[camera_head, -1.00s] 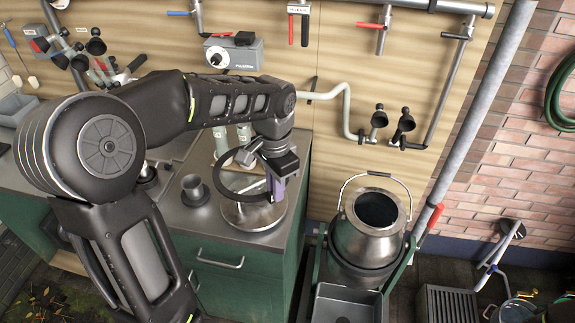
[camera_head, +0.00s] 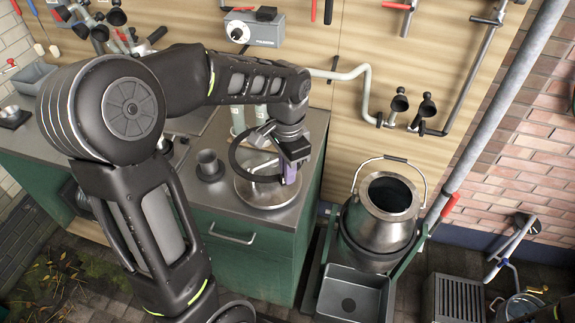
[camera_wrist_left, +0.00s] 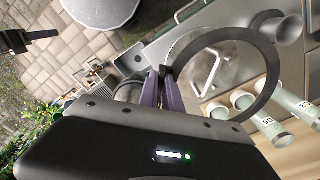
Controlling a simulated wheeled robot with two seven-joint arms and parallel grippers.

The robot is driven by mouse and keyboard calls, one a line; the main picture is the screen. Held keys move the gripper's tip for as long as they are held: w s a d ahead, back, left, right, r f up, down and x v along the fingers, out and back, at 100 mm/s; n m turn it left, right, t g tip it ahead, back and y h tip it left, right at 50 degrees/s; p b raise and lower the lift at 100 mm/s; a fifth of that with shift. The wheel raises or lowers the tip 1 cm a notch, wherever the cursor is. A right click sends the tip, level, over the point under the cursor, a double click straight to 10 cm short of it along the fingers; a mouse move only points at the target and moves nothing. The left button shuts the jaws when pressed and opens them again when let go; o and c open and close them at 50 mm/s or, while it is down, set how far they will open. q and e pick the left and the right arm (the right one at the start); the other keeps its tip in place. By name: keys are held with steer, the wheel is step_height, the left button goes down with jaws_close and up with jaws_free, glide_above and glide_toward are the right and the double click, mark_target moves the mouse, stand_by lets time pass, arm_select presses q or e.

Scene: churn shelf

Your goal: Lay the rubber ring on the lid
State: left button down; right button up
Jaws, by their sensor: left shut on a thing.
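The black rubber ring (camera_head: 235,160) is held at its edge by my left gripper (camera_head: 290,172), whose purple fingers are shut on it. The ring is tilted in the head view and hangs over the lid (camera_head: 262,198). The lid is a round metal disc with a bar handle, lying on the counter. In the left wrist view the ring (camera_wrist_left: 272,75) surrounds the lid's handle, and the left fingers (camera_wrist_left: 165,72) grip its near side. Whether the ring touches the lid is unclear. A dark part with a purplish tip (camera_wrist_left: 30,36), perhaps my right gripper, shows at the left edge.
A grey cup (camera_head: 209,166) stands on the counter (camera_head: 225,200) left of the lid. Pale bottles (camera_head: 238,120) stand behind. A metal churn (camera_head: 385,225) and a grey basin (camera_head: 350,300) are to the right. Pipes and taps hang on the wooden wall behind.

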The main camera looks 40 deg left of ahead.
arm_select(q)
steer(key=shift+f+b, duration=3.75)
steer(key=shift+f, duration=1.35)
steer(key=shift+f, duration=0.1)
steer(key=c, duration=1.5)
jaws_free()
steer(key=shift+o, duration=0.2)
step_height(320, 180, up, 8)
steer(key=shift+f+b, duration=0.1)
steer(key=shift+b, duration=0.3)
